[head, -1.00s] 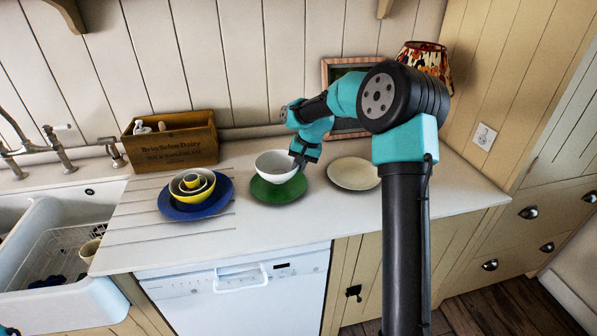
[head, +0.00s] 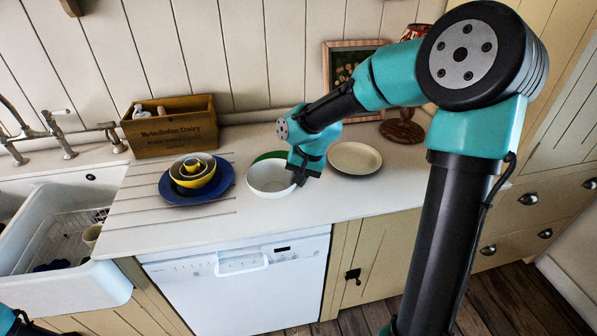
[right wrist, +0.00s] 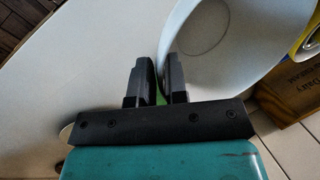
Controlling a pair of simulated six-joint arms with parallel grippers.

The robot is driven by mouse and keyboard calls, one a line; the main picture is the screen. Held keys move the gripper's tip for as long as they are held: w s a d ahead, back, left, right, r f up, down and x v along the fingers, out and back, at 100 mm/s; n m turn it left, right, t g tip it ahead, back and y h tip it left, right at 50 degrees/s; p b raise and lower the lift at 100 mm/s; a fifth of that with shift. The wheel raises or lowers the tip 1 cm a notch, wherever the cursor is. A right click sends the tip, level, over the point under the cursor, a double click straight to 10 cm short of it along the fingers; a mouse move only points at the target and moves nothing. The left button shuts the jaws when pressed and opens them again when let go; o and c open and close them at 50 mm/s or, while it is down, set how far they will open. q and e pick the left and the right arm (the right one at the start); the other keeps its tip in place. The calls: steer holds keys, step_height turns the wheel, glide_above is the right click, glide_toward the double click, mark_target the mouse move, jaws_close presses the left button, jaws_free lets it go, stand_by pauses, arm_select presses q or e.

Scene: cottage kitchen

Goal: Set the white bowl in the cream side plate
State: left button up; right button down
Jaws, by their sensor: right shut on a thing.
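The white bowl (head: 266,184) is held roughly level in front of the green plate, which it partly hides in the head view. My right gripper (head: 299,180) is shut on the bowl's right-hand rim. In the right wrist view the fingers (right wrist: 159,80) pinch the bowl wall (right wrist: 205,70). The bowl looks raised above the counter, though the gap is hard to judge. The cream side plate (head: 354,159) lies flat and empty on the counter, right of my right gripper. My left gripper is not in view; only a piece of my left arm shows at the lower left corner.
The green plate (head: 268,156) lies behind the bowl. A blue plate (head: 176,196) with nested yellow bowls (head: 193,176) stands left. A wooden crate (head: 172,130), a picture frame (head: 345,58) and a lamp (head: 402,128) stand along the back. The sink (head: 75,230) is far left.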

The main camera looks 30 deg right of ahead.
steer(key=shift+d, duration=0.1)
stand_by(0.5)
steer(key=s+d+m+h, duration=0.1)
steer(key=s+d+m, duration=0.2)
steer(key=d, duration=0.6)
steer(key=s+d+m+t, duration=0.1)
steer(key=s+d+m, duration=0.3)
steer(key=d, duration=0.5)
steer(key=s, duration=0.2)
steer(key=shift+s+d+r+h, duration=0.2)
steer(key=shift+s+r+h, duration=0.15)
steer(key=shift+s+h, duration=0.05)
glide_above(371, 168)
steer(key=shift+f, duration=0.7)
steer(key=shift+w+d, duration=0.15)
steer(key=shift+d, duration=0.15)
steer(key=shift+f, duration=1.8)
